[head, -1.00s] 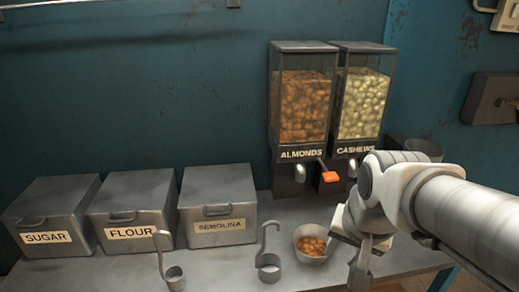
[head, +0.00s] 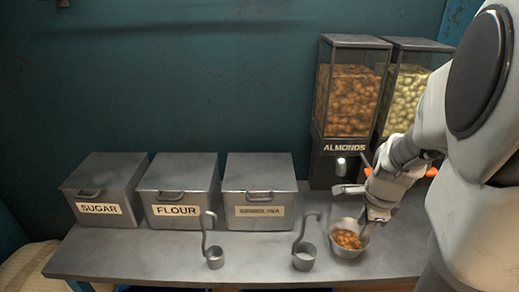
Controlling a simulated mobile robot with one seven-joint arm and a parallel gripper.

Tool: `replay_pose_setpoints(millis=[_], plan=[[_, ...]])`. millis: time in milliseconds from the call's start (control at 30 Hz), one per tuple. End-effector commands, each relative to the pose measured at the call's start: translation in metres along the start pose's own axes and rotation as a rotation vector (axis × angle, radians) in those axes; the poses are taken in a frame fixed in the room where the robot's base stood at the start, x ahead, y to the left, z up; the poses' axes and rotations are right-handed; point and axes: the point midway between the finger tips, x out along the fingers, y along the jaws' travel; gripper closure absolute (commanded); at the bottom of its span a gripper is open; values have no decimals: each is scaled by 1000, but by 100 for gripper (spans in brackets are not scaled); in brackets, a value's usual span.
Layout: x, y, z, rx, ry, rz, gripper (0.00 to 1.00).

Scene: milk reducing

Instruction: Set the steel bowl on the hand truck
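The steel bowl (head: 346,252) stands on the metal table below the almond dispenser, with brown almonds in it. My gripper (head: 372,222) is at the right rim of the bowl, pointing down. Its fingertips are small and partly hidden by the rim and the wrist, so whether they are closed on the rim cannot be made out. The hand truck does not show in this view.
The almond dispenser (head: 348,112) and the cashew dispenser (head: 402,93) stand behind the bowl. Sugar (head: 101,187), flour (head: 178,188) and semolina (head: 260,188) bins line the table's (head: 130,262) back.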

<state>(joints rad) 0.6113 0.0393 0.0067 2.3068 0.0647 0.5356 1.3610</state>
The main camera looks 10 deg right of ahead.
Motion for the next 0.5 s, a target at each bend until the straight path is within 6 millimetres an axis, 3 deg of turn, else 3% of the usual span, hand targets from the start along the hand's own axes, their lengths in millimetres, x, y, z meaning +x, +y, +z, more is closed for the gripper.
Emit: replay_pose_setpoints(millis=[167,500], plan=[[14,-1,-8,54,5,1,61],[85,0,-8,50,3,2,61]])
